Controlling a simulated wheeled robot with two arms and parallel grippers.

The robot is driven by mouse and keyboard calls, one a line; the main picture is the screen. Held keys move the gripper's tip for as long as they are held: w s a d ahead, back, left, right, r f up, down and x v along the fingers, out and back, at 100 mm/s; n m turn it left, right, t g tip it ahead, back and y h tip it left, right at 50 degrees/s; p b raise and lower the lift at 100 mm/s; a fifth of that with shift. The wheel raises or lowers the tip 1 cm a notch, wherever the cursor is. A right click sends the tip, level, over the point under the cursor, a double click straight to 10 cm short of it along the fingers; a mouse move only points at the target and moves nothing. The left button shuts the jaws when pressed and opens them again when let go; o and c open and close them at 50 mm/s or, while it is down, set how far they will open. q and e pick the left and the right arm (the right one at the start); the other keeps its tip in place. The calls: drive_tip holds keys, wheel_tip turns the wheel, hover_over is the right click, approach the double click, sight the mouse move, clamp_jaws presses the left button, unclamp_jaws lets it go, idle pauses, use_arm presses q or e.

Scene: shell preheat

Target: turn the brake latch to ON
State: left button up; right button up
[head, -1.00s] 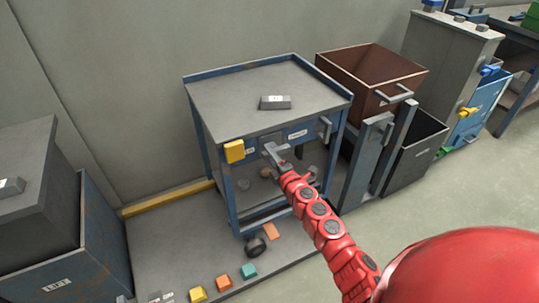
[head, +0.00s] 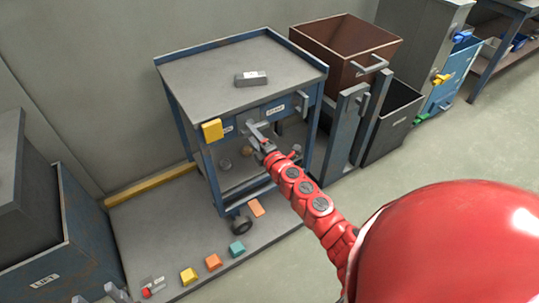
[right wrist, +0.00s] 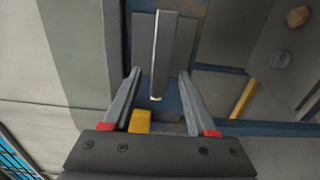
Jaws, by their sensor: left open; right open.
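The cart's blue front rail holds a grey plate (right wrist: 190,40) with a narrow grey latch bar (right wrist: 160,55) standing out from it. In the right wrist view the bar runs upright. My right gripper (right wrist: 158,75) is open, with one finger on each side of the bar and visible gaps to it. In the head view my right gripper (head: 256,133) is at the cart's front and hides most of the latch. The labels beside it (head: 275,110) are too small to read. My left gripper (head: 98,295) is at the bottom left edge, partly cut off, open and empty.
A yellow block (head: 212,130) is on the cart's front corner, left of the latch. A grey handle (head: 301,103) is to its right. A grey block (head: 251,78) lies on the cart top (head: 205,75). Bins (head: 345,45) stand right; coloured blocks (head: 213,262) lie below.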

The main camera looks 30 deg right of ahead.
drive_tip(key=s+p, duration=0.1)
drive_tip(key=s, duration=1.4)
drive_tip(key=shift+d, duration=0.15)
